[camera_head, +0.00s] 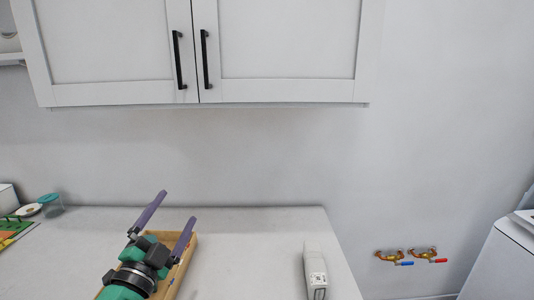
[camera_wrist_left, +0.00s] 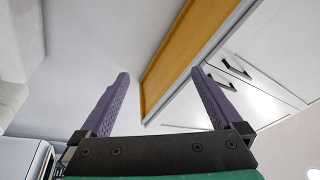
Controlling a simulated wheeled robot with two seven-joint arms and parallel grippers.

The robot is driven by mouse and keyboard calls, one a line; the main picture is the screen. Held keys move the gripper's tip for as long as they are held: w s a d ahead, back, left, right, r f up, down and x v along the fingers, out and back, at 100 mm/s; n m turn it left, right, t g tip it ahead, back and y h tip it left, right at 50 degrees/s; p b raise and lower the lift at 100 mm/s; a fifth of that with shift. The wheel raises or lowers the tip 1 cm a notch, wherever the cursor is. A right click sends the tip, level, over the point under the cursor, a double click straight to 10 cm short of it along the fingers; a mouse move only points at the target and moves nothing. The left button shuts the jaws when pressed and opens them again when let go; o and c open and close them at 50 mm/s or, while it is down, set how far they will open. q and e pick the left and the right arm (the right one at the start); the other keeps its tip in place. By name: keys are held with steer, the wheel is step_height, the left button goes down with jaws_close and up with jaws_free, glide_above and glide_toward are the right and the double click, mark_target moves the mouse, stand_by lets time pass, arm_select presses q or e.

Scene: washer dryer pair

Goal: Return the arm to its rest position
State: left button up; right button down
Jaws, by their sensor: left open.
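My left gripper (camera_head: 178,206) comes in from the lower left in the head view. Its two purple fingers are spread wide, with nothing between them. It is above or in front of a wooden box (camera_head: 191,244) on the counter, and the arm hides much of that box. In the left wrist view the open fingers (camera_wrist_left: 160,73) point towards the wall and the cabinet, and the gap between them is empty. My right gripper is in neither view.
A white wall cabinet (camera_head: 124,93) with black handles hangs above the white counter (camera_head: 250,235). A white carton (camera_head: 315,272) stands near the counter's right end. Brass taps (camera_head: 409,255) are on the wall, beside a white appliance (camera_head: 505,262).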

arm_select(q)
steer(key=s+a+f+n+g+y, duration=0.3)
steer(key=a+f+n+g, duration=0.15)
steer(key=f, duration=0.55)
steer(key=s+a+f+n+g+y, duration=0.3)
steer(key=s+f+n+g, duration=0.15)
steer(key=f, duration=0.55)
steer(key=s+d+f+n+g+h, duration=0.2)
steer(key=s+d+f+g+h, duration=0.15)
steer(key=s+f+g, duration=0.75)
steer(key=s+f+t+b, duration=0.1)
steer(key=s+f+b, duration=0.2)
steer(key=f, duration=1.2)
steer(key=s+f+b, duration=0.3)
steer(key=f, duration=1.2)
steer(key=s+a+f+b, duration=0.2)
steer(key=s+f+b, duration=0.2)
steer(key=s+f, duration=1.2)
step_height(320, 180, down, 3)
steer(key=shift+s+g+y, duration=0.3)
steer(key=shift+g+y, duration=0.05)
steer(key=shift+g, duration=0.05)
